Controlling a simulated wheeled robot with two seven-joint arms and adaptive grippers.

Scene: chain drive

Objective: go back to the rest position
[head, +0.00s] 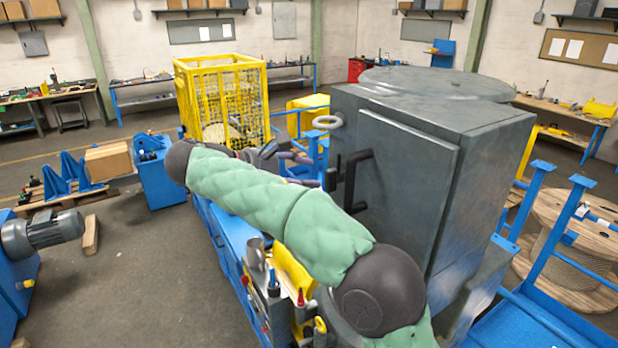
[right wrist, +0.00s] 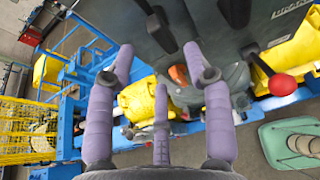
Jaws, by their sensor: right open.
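My right arm reaches across the head view from the lower right, in a green padded sleeve with dark round joints. My right gripper (head: 308,170), with purple fingers, is over the blue frame, just left of the grey cabinet (head: 400,190) and near its black handle (head: 349,180). In the right wrist view my right gripper (right wrist: 160,62) is open, its fingers spread with nothing between them. Whether a fingertip touches the handle cannot be told. My left gripper is not in view.
A yellow mesh cage (head: 222,95) stands behind the arm. Tools stand in a holder at the front of the blue bench (head: 232,228). A motor (head: 42,232) is at the left, a wooden cable reel (head: 575,240) at the right. The floor (head: 140,270) left of the bench is clear.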

